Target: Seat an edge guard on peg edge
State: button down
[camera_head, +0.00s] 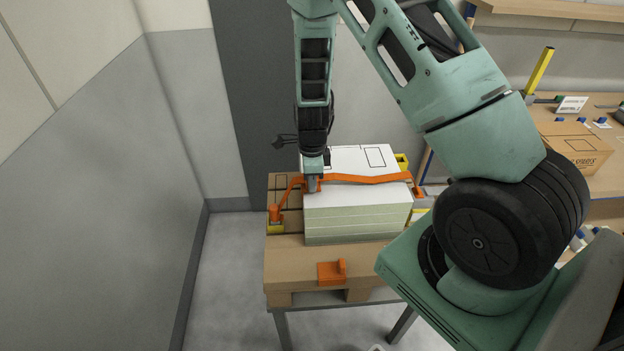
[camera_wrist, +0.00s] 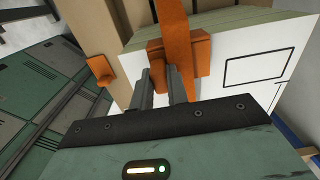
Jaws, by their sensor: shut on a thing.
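A stack of white panels (camera_head: 358,222) with pale green edges stands on a wooden pallet. My gripper (camera_head: 312,187) points down at the stack's top left edge. In the wrist view my gripper (camera_wrist: 160,80) is shut on an orange edge guard (camera_wrist: 200,52), which lies at the panel edge against the white top face (camera_wrist: 245,75). An orange strap (camera_head: 365,179) crosses the stack; in the wrist view the strap (camera_wrist: 173,18) passes at the guard. The fingers hide part of the guard, so I cannot tell if it sits flush. A second orange guard (camera_head: 330,272) lies on the pallet front.
A workbench with a cardboard box (camera_head: 575,145) and a yellow post (camera_head: 539,72) stands at right. A grey wall (camera_head: 95,170) is at left, with open floor (camera_head: 235,265) beside the trolley.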

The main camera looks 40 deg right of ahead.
jog(key=shift+f+b, duration=0.45)
jog(key=shift+f, duration=0.2)
jog(key=c, duration=1.3)
grip_release()
notch_tip(320, 180, up, 8)
jog(key=p, duration=0.7)
jog(key=shift+r, duration=0.1)
